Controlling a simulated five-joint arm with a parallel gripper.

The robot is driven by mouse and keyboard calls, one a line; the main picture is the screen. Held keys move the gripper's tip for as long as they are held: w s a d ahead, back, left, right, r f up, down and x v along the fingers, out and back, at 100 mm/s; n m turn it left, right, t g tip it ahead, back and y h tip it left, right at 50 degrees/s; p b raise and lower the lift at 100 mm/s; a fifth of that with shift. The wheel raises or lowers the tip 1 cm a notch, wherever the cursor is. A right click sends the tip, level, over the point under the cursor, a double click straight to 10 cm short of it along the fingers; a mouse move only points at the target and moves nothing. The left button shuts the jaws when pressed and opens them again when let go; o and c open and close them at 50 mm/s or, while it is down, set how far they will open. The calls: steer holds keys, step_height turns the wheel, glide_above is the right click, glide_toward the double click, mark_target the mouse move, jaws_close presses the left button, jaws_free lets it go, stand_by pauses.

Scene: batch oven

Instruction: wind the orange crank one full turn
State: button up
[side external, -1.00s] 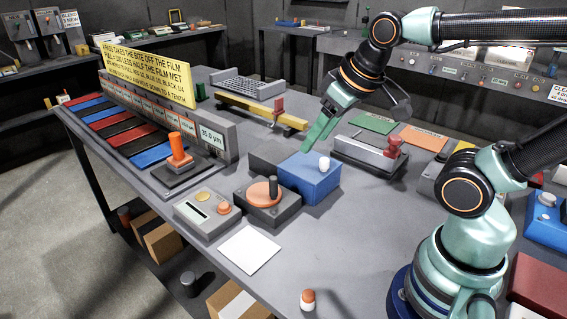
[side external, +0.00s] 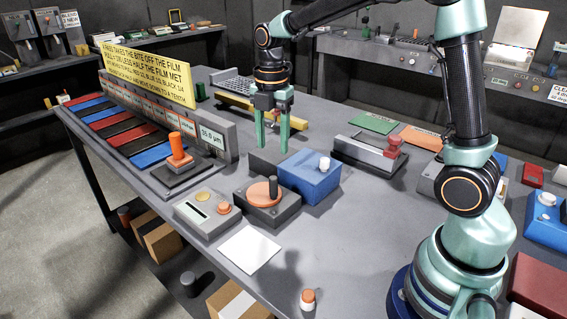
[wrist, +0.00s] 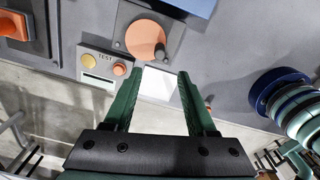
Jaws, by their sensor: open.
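The orange crank (side external: 265,195) is a flat orange disc on a dark grey base, with an upright black handle (side external: 273,187) near its right edge. In the wrist view the crank disc (wrist: 144,38) is beyond my fingertips, with the handle at its lower right. My gripper (side external: 271,148) points down with its two green fingers apart and empty. It hangs above and behind the crank, near the blue box, and touches neither as far as I can tell. In the wrist view my gripper (wrist: 158,80) has its fingers spread over the white sheet.
A blue box with a white knob (side external: 309,177) stands right behind the crank. A grey test box (side external: 207,213) is to its left, a white sheet (side external: 250,249) in front. An orange lever (side external: 177,150) stands farther left.

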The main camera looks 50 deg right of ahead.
mark_target(273, 177)
step_height(273, 177, down, 12)
steer(key=shift+f, duration=0.15)
stand_by(0.4)
jaws_close()
